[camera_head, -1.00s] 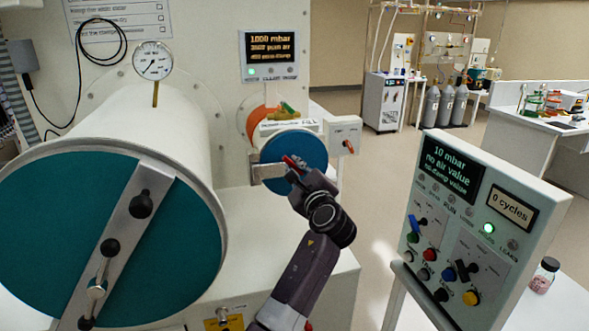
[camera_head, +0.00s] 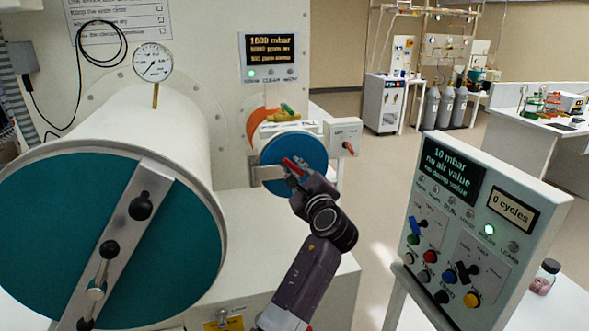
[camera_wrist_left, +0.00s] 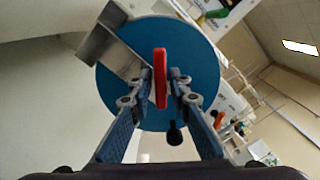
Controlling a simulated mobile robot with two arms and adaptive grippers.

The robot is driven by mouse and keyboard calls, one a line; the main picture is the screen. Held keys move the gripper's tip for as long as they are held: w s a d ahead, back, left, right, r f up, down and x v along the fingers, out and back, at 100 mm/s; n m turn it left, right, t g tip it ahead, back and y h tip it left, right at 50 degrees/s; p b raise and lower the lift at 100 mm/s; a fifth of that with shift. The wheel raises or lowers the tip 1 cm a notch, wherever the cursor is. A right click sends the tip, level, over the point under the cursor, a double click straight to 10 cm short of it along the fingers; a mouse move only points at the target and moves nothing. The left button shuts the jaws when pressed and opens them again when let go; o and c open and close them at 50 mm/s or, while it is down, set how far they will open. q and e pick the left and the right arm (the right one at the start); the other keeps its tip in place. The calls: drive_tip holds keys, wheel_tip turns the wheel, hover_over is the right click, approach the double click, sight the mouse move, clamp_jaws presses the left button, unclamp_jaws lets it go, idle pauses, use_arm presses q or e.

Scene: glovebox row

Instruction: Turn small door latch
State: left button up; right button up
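The small door (camera_head: 290,149) is a round blue disc on the end of a small cylinder, with a metal bar across it. Its latch is a red handle (camera_head: 291,166), which also shows upright in the left wrist view (camera_wrist_left: 160,78). My left gripper (camera_head: 297,173) is at the door face. In the wrist view its two fingers (camera_wrist_left: 161,88) stand on either side of the red handle, with thin blue gaps seeming to show on both sides. The gripper partly hides the lower door in the head view. My right gripper is not in view.
A large teal door (camera_head: 60,235) with a metal bar and black knobs fills the left. A control panel (camera_head: 478,215) stands at the right. A small box with an orange switch (camera_head: 343,138) is beside the small door. A pressure gauge (camera_head: 153,62) is above the large cylinder.

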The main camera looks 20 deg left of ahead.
use_arm(q)
drive_tip(key=v, duration=0.7)
drive_tip(key=shift+w, duration=0.1)
idle(0.4)
